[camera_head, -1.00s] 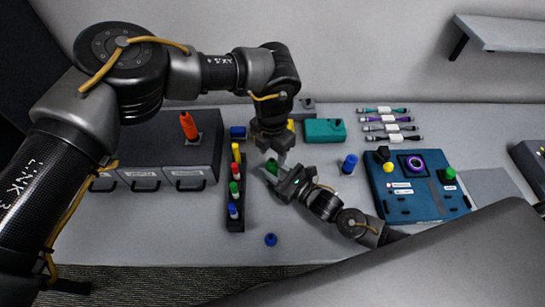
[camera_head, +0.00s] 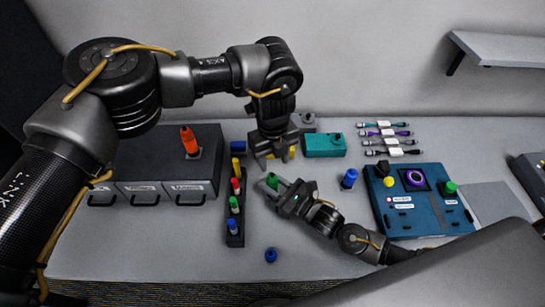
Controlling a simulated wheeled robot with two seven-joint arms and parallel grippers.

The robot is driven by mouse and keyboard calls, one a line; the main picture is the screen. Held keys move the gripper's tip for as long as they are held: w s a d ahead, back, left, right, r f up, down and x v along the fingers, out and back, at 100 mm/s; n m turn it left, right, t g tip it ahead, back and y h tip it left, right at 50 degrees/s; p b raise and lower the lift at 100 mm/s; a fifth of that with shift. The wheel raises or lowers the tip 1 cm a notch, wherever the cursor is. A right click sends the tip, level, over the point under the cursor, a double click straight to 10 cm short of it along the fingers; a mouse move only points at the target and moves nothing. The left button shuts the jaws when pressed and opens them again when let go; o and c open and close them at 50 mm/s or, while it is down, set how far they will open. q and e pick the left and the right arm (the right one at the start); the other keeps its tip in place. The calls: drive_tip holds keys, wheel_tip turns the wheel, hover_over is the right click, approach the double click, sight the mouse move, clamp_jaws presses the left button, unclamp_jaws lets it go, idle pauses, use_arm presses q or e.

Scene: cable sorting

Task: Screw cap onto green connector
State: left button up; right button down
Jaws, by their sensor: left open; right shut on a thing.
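My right gripper (camera_head: 277,186) is shut on a small green piece (camera_head: 272,180) low over the middle of the table; I cannot tell whether it is the connector or its cap. My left gripper (camera_head: 279,157) is open and points down just behind the green piece, apart from it. Yellow shows at its fingers, but I cannot tell whether this lies behind them. Another green connector (camera_head: 234,204) stands in the dark rack (camera_head: 235,240) to the left, in a row with yellow, red and blue ones.
A blue cap (camera_head: 349,178) and another blue piece (camera_head: 270,255) stand loose on the table. A teal box (camera_head: 325,145) is behind, and cables (camera_head: 390,141) lie at the back. A blue panel (camera_head: 430,223) is at right, grey drawers (camera_head: 150,155) with an orange piece (camera_head: 189,140) at left.

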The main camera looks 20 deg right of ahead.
sight(272, 174)
use_arm(q)
drive_tip(key=n, duration=0.4)
drive_tip(key=shift+w+a, duration=0.1)
drive_tip(key=shift+a, duration=0.1)
drive_tip(key=shift+f, duration=0.1)
drive_tip(key=shift+f, duration=3.9)
clamp_jaws()
drive_tip(key=shift+o, duration=0.8)
unclamp_jaws()
